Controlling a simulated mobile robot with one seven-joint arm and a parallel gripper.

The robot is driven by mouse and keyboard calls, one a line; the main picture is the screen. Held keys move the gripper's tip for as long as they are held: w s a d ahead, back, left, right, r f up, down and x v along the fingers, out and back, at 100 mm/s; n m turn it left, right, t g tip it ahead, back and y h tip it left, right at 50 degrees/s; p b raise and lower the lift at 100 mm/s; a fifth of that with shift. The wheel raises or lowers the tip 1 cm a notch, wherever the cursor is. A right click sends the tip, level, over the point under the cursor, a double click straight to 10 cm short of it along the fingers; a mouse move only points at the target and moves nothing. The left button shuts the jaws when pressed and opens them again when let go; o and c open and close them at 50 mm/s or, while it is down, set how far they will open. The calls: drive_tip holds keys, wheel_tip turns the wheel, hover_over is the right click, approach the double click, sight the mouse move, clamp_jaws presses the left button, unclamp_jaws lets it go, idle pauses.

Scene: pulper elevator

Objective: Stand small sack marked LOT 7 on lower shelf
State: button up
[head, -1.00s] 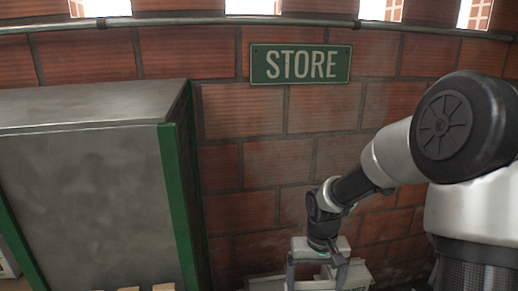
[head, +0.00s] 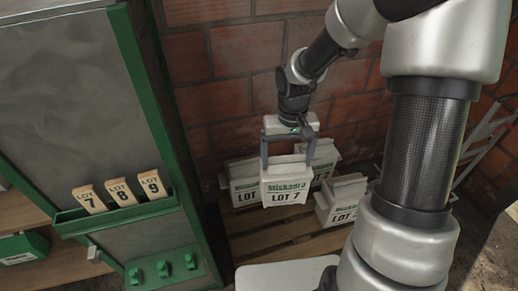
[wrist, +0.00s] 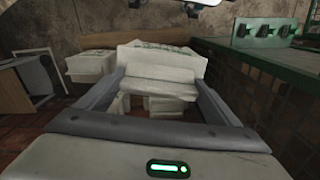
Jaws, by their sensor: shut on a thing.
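The small white sack marked LOT 7 (head: 287,192) has green print above the black lot mark. My gripper (head: 287,163) is shut on its top, and the sack hangs upright between the fingers. It is in front of other sacks over the pallet; I cannot tell whether it touches the boards. In the wrist view the pale sack (wrist: 160,87) shows between the fingers of my gripper (wrist: 160,78), its lot mark hidden. Wooden shelf boards (head: 62,268) show at the lower left of the head view, partly cut off; I cannot tell which is the lower shelf.
Similar sacks (head: 243,183) stand on a wooden pallet (head: 262,232), another (head: 340,205) at the right. A green-edged metal cabinet (head: 160,110) stands left, with tags 7, 8 and 9 in a green holder (head: 115,217) and green hooks (head: 163,269) below. A pale flat surface (head: 280,276) is in front.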

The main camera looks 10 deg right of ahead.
drive_tip(key=f+n+b, duration=0.2)
drive_tip(key=f, duration=0.1)
drive_tip(key=w+f+n+b, duration=0.1)
drive_tip(key=f+n+b, duration=0.1)
drive_tip(key=f+n, duration=0.1)
drive_tip(key=d+f+n+b, duration=0.1)
drive_tip(key=f+n, duration=0.2)
drive_tip(key=f, duration=0.1)
drive_tip(key=shift+w+f+b, duration=0.3)
drive_tip(key=shift+b, duration=0.1)
drive_tip(key=w+f+n+b, duration=0.2)
drive_tip(key=f+n+b, duration=0.6)
drive_tip(key=f+n, duration=0.6)
drive_tip(key=w+a+f+n+b, duration=0.1)
drive_tip(key=w+f+n+b, duration=0.2)
drive_tip(key=f+n+b, duration=0.5)
drive_tip(key=shift+w+a+f+n+b, duration=0.15)
drive_tip(key=shift+a+f+n+b, duration=0.15)
drive_tip(key=shift+f+n, duration=4.75)
wheel_tip(320, 180, down, 3)
drive_tip(key=m, duration=0.2)
drive_tip(key=shift+d+r+m, duration=0.1)
drive_tip(key=shift+r+m, duration=0.05)
drive_tip(key=shift+m, duration=0.2)
wheel_tip(320, 180, down, 10)
drive_tip(key=b, duration=0.3)
drive_tip(key=shift+r, duration=0.2)
drive_tip(key=shift+f, duration=0.1)
